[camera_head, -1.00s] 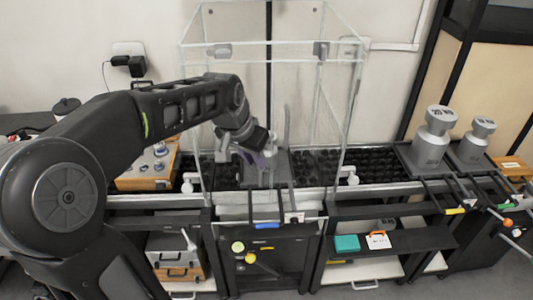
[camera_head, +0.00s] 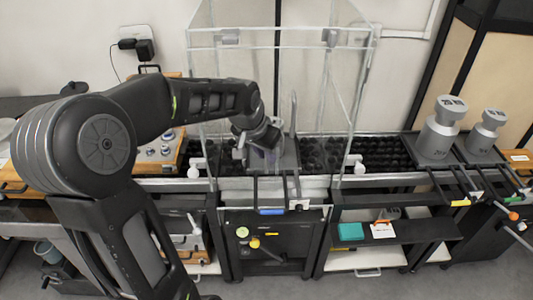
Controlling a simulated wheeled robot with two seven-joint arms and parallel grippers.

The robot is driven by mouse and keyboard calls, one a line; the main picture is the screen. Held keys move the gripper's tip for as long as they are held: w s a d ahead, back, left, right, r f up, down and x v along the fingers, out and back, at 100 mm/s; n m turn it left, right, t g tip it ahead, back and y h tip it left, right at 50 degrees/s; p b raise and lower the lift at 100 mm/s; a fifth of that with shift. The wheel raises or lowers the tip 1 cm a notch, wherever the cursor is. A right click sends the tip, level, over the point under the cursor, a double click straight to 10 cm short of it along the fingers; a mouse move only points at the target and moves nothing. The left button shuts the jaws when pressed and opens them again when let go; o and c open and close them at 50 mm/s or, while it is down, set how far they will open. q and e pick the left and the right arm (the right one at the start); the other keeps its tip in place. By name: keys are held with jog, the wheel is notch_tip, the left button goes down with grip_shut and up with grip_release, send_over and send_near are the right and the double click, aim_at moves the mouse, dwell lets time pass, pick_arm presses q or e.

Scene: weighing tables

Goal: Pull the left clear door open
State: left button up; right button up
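A clear case (camera_head: 281,41) with pale frame edges stands on the middle table. Its left clear panel (camera_head: 206,110) is on the side nearer my arm; I cannot tell how far open it is. My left gripper (camera_head: 262,150) is at the lower middle of the case, over the grey stand (camera_head: 287,158). The forearm overlaps the left panel in the picture. The fingers are small and blurred, so their opening and any hold do not show. White knobs sit at the case's lower left (camera_head: 196,170) and lower right (camera_head: 357,166). My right gripper is not in view.
Large grey weights (camera_head: 441,131) stand on the right. A wooden box (camera_head: 158,158) with small metal weights is on the left, partly behind my arm. Black handle bars (camera_head: 277,190) stick out at the front. Shelves below hold a teal box (camera_head: 350,231).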

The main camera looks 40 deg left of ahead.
pick_arm(q)
jog(key=shift+w+f, duration=0.15)
jog(key=shift+f, duration=0.25)
jog(key=shift+c, duration=0.3)
grip_shut()
dwell(0.9)
